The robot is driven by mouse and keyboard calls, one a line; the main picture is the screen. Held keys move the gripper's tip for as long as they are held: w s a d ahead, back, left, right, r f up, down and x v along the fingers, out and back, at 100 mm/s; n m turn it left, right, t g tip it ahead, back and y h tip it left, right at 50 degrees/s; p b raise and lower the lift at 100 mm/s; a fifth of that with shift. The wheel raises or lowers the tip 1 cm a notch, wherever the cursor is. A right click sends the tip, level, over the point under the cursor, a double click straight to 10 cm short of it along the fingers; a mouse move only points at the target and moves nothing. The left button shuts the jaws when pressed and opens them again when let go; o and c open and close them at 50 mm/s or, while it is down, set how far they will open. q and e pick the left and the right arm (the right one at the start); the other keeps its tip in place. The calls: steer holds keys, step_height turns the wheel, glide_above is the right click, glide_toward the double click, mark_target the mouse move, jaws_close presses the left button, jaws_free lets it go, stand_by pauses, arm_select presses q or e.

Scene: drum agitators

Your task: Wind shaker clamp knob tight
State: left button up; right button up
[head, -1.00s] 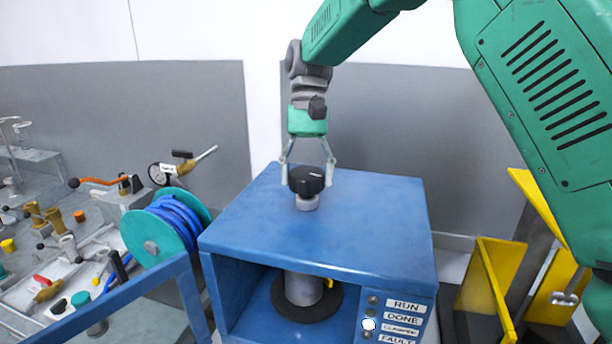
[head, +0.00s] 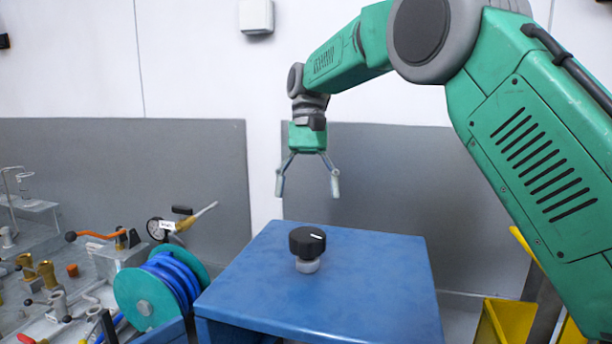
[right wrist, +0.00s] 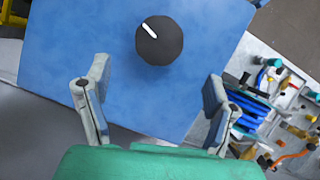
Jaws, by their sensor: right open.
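The black clamp knob (head: 307,241) with a white pointer mark stands on a short light collar on top of the blue shaker cabinet (head: 350,290). It also shows from above in the right wrist view (right wrist: 160,41), its white mark toward the upper left. My right gripper (head: 307,192) is open and empty, pointing down, clearly above the knob. In the right wrist view its two fingers (right wrist: 155,95) are spread wide, with the knob beyond them and touching neither. My left gripper is not in view.
A teal reel with blue hose (head: 160,290) stands left of the cabinet. Left of that is a bench with valves and an orange-handled lever (head: 100,236). A yellow frame (head: 505,322) stands at the right. Space above the cabinet top is free apart from the knob.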

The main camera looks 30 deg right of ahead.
steer(key=shift+v, duration=1.8)
steer(key=shift+f, duration=0.1)
